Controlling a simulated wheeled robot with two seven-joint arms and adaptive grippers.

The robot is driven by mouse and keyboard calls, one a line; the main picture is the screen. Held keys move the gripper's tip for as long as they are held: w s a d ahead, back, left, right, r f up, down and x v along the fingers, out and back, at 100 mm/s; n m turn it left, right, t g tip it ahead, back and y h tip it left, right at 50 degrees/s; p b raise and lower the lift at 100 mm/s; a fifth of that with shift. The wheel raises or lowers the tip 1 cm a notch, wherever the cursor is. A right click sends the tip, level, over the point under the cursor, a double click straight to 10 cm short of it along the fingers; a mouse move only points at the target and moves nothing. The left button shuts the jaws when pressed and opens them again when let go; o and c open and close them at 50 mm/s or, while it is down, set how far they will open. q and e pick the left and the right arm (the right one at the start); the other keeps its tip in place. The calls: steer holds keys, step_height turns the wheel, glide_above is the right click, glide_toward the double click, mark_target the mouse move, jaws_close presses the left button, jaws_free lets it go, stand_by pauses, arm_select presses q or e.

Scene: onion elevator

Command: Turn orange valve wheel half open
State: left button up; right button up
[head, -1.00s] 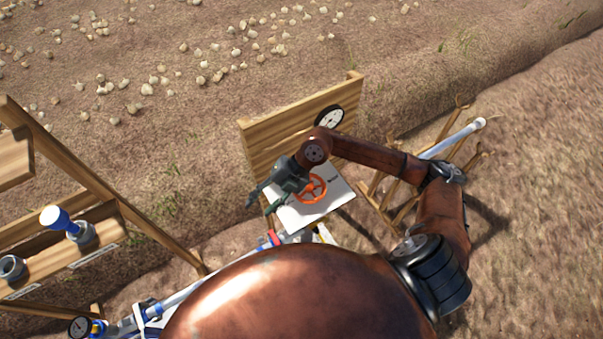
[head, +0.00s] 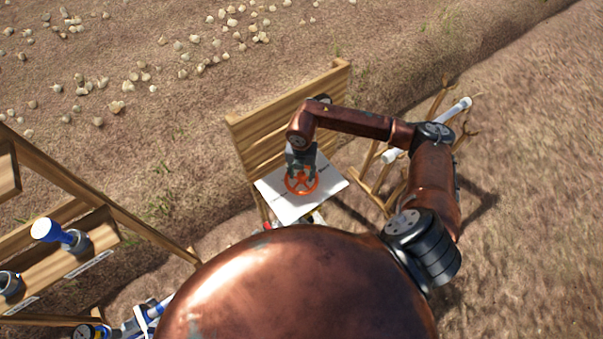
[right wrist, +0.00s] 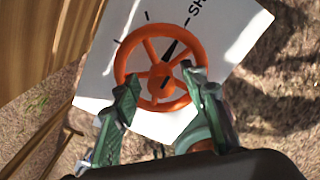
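The orange valve wheel (head: 302,182) sits on a white panel (head: 334,181) with black marks. In the right wrist view the wheel (right wrist: 160,78) has a black pointer directed up and to the right, close to the line beside the letters "SH"; the rest of that word is cut off. My right gripper (head: 301,174) is over the wheel. In the right wrist view its green fingers (right wrist: 160,88) are apart, one at the wheel's left side and one at its right. Whether they touch the rim I cannot tell. My left gripper is not in view.
A wooden board (head: 285,110) stands behind the panel. A wooden rack with a white tube (head: 456,112) is to the right. A wooden shelf with a blue-and-white piece (head: 50,231) is at the left. Onions lie on the soil beyond.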

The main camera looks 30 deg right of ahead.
steer(key=shift+f, duration=0.15)
steer(key=shift+c, duration=0.3)
jaws_close()
